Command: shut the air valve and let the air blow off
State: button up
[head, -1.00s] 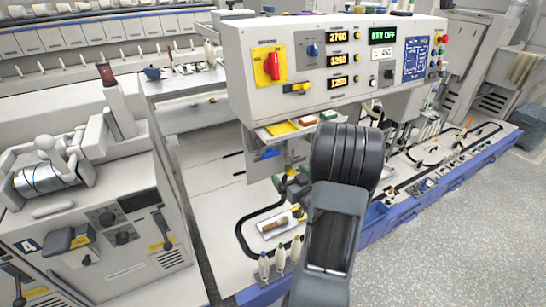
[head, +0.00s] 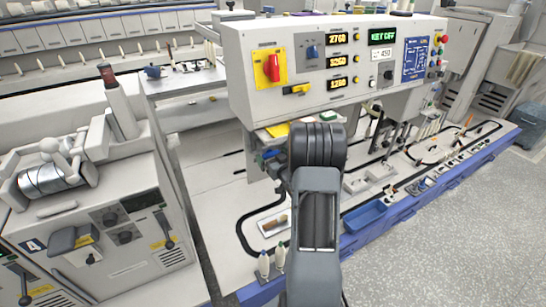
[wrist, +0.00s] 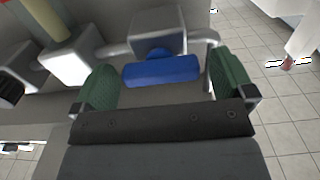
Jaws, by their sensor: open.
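The air valve's blue handle (wrist: 162,71) lies crosswise in the wrist view, joined to a grey block (wrist: 157,28) with metal pipe on both sides. My gripper (wrist: 160,66) is open, its green finger pads to the left and right of the handle. The handle appears between or just beyond the fingertips; the exact depth is hard to tell. No grip on it shows. In the head view a small blue part (head: 269,155) shows under the control box, left of my arm, which hides my gripper and most of the valve.
The control box (head: 300,100) with a red knob (head: 272,68) and displays overhangs the valve area. A yellow tray (head: 277,130) sits just below it. White bobbins (head: 264,263) stand at the bench's front edge. A blue bin (head: 364,217) is right of my arm.

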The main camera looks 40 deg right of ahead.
jog(key=c, duration=0.9)
jog(key=shift+f, duration=0.1)
jog(key=shift+b, duration=0.55)
jog(key=shift+f+n+b, duration=0.15)
jog(key=shift+n+b, duration=0.35)
jog(key=n+b, duration=1.7)
jog(key=b, duration=0.7)
jog(key=shift+r, duration=0.2)
